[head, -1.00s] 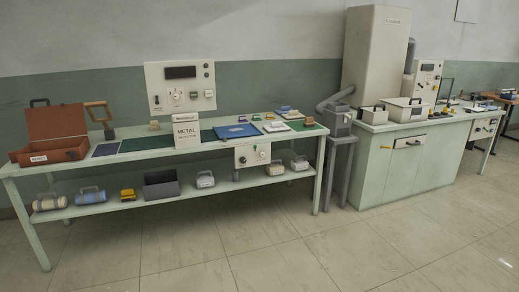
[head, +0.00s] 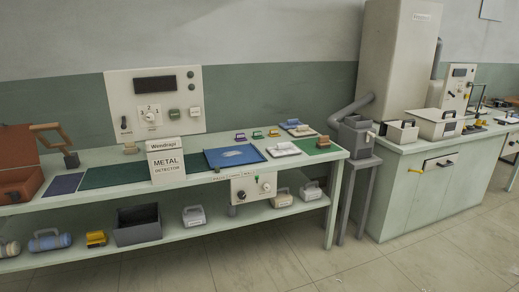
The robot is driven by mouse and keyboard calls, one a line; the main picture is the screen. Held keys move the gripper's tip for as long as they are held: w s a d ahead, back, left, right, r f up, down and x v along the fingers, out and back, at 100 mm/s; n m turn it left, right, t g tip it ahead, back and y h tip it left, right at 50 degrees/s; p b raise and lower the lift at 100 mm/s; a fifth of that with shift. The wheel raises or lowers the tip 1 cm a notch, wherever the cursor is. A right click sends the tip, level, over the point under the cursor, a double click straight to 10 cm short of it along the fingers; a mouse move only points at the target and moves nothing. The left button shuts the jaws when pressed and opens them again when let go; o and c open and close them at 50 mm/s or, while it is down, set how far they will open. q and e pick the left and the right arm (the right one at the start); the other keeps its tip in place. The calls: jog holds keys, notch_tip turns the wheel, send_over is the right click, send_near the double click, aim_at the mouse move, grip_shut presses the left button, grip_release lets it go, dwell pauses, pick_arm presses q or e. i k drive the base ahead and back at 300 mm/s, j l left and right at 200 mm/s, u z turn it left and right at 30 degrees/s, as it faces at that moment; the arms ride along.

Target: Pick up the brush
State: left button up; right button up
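No thing in the head view can be told as the brush for certain. A small brown block with a pale underside (head: 323,142), perhaps a brush, lies on a green mat at the right end of the long bench (head: 270,166). A small tan block (head: 130,148) lies at the back of the bench, below the wall panel. Neither of my grippers is in view.
An open brown case (head: 17,184) is at the left. The lower shelf holds a grey bin (head: 138,232) and several handled items. Tiled floor (head: 350,270) is clear in front.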

aim_at(323, 143)
jog(key=i, duration=2.75)
jog(key=z, duration=0.2)
